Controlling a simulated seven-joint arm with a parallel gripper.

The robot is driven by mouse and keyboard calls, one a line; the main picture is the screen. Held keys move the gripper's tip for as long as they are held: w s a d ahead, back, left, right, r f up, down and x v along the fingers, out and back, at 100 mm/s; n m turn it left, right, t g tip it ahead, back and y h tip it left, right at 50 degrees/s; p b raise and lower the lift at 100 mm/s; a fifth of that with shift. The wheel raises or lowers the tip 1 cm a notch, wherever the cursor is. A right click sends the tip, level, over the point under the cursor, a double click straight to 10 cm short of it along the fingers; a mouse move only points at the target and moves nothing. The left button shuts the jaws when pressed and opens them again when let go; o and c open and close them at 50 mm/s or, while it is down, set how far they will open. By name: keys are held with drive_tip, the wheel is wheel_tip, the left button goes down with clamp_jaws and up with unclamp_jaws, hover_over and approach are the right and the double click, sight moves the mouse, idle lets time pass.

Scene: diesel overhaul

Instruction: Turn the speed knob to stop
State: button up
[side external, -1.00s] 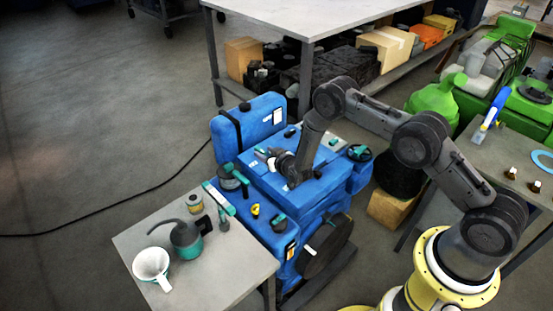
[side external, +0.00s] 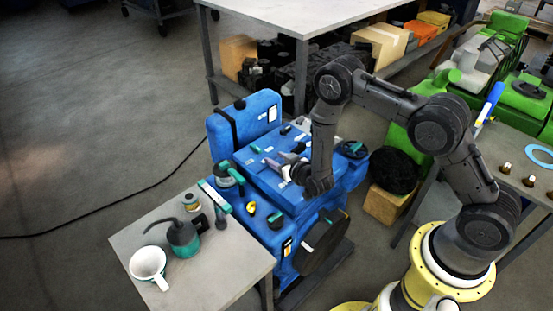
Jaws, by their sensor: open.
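The blue diesel engine (side external: 290,195) stands in the middle of the side view, with several small controls on its top and front. A yellow knob (side external: 251,208) sits on the lower front ledge, and a teal-topped knob (side external: 276,217) sits to its right. I cannot tell which control is the speed knob, as no markings are readable. My gripper (side external: 276,167) is over the blue top of the engine, behind and above these two knobs. Its fingers point left and are open, with nothing seen between them. My wrist hides part of the engine's right top.
A grey table (side external: 215,275) at front left holds a white funnel-like cup (side external: 149,264), a teal oil can (side external: 184,238) and a small jar (side external: 191,202). Green machinery (side external: 450,90) and another workbench stand right.

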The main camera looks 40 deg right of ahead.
drive_tip(key=shift+r, duration=0.2)
drive_tip(key=shift+c, duration=1.2)
wheel_tip(320, 180, up, 8)
drive_tip(key=shift+w+r, duration=0.1)
drive_tip(key=shift+r, duration=0.15)
clamp_jaws()
drive_tip(key=w+a+f+n+g+y, duration=0.1)
drive_tip(key=w+a+f+g+y, duration=0.1)
drive_tip(key=a+f+g, duration=0.35)
drive_tip(key=w+a+f+n+g+y, duration=0.2)
drive_tip(key=a, duration=0.7)
drive_tip(key=w+d+r+m+g+h, duration=0.1)
drive_tip(key=w+d+r+m+h, duration=0.1)
drive_tip(key=w+d+r+h, duration=0.4)
drive_tip(key=h, duration=0.1)
approach(256, 150)
drive_tip(key=w+f, duration=0.1)
drive_tip(key=f, duration=0.1)
drive_tip(key=a+f, duration=0.1)
drive_tip(key=f, duration=0.1)
drive_tip(key=w+f, duration=0.1)
drive_tip(key=f, duration=0.1)
drive_tip(key=shift+w+a+f, duration=0.2)
drive_tip(key=shift+w+f, duration=0.15)
drive_tip(key=shift+f, duration=0.05)
drive_tip(key=shift+d+r, duration=0.15)
drive_tip(key=shift+d, duration=1.65)
